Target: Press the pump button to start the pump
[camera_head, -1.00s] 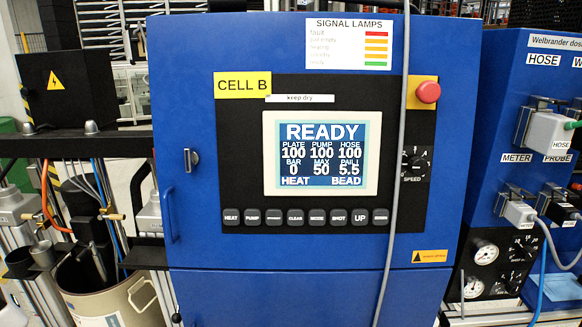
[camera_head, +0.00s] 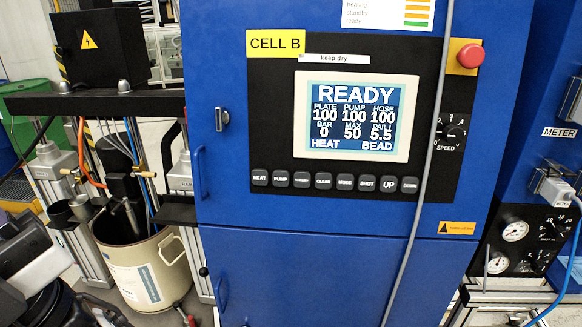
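The PUMP button (camera_head: 281,179) is a small dark key with white lettering, second from the left in the key row under the display. The display (camera_head: 356,116) reads READY, with PUMP 100, BAR 0, MAX 50 and PAIL 5.5. Both sit on the black panel of the blue cabinet (camera_head: 330,265). My gripper (camera_head: 96,312) seems to be the dark shape at the lower left edge, well below and left of the button. It is partly cut off, and its fingers cannot be made out. Nothing touches the button.
A red emergency knob (camera_head: 470,56) and a speed dial (camera_head: 450,130) are right of the display. A grey hose (camera_head: 414,215) hangs down the cabinet front, right of the PUMP button. A beige pail (camera_head: 150,268) stands at the left. Gauges (camera_head: 515,231) are at the right.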

